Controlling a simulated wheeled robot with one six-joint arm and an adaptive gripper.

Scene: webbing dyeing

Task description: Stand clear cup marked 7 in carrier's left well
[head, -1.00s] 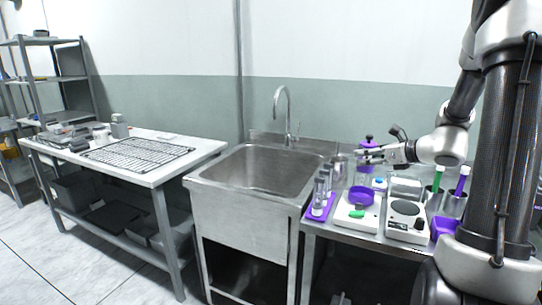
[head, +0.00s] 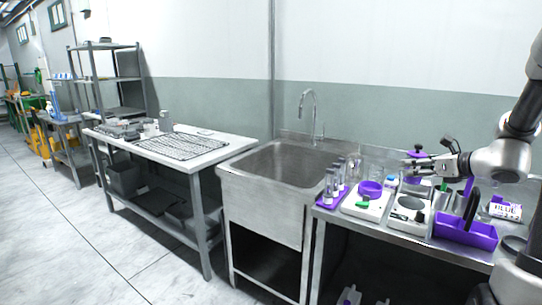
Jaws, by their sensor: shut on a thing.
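My gripper (head: 412,167) is over the back of the metal side table, right of the sink, its fingers pointing left. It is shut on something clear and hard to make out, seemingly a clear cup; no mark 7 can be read. A purple carrier (head: 465,232) with a dark upright handle stands at the table's front right, in front of and below my gripper. Its wells are too small to tell apart here.
A purple rack (head: 326,201) of clear vials stands by the sink (head: 285,165). White devices (head: 366,207), a purple ring (head: 370,188), metal cups and a box labelled BLUE (head: 505,210) crowd the table. A purple-lidded container (head: 416,152) stands behind my gripper.

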